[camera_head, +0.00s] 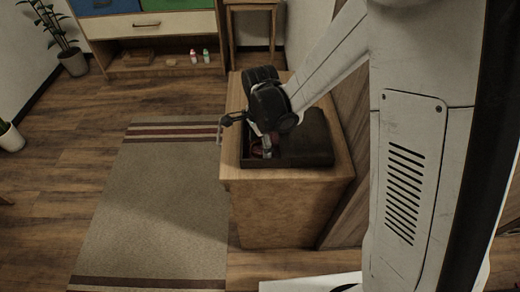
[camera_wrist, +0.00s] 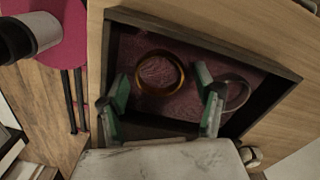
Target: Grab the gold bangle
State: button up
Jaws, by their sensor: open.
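The gold bangle (camera_wrist: 181,76) lies on the dark red lining of a dark open-topped box (camera_wrist: 205,30) in the wrist view. My gripper (camera_wrist: 165,92) is open, its two green-padded fingers reaching down into the box. The left finger stands to the left of the bangle and the right finger to its right, close to a second, silver-grey ring (camera_wrist: 244,95). I cannot tell whether either finger touches the bangle. In the head view my gripper (camera_head: 266,147) is over the left part of the box (camera_head: 305,160), and the bangle is mostly hidden by the gripper.
The box stands on a wooden cabinet (camera_head: 285,205). A pink round thing with dark legs (camera_wrist: 75,40) is at the left in the wrist view. A striped rug (camera_head: 160,200) lies left of the cabinet, and a drawer unit (camera_head: 155,25) stands behind. The floor between is clear.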

jog(key=shift+f, duration=0.25)
jog(key=shift+c, duration=0.5)
jog(key=c, duration=1)
jog(key=shift+r, duration=0.1)
jog(key=shift+c, duration=0.2)
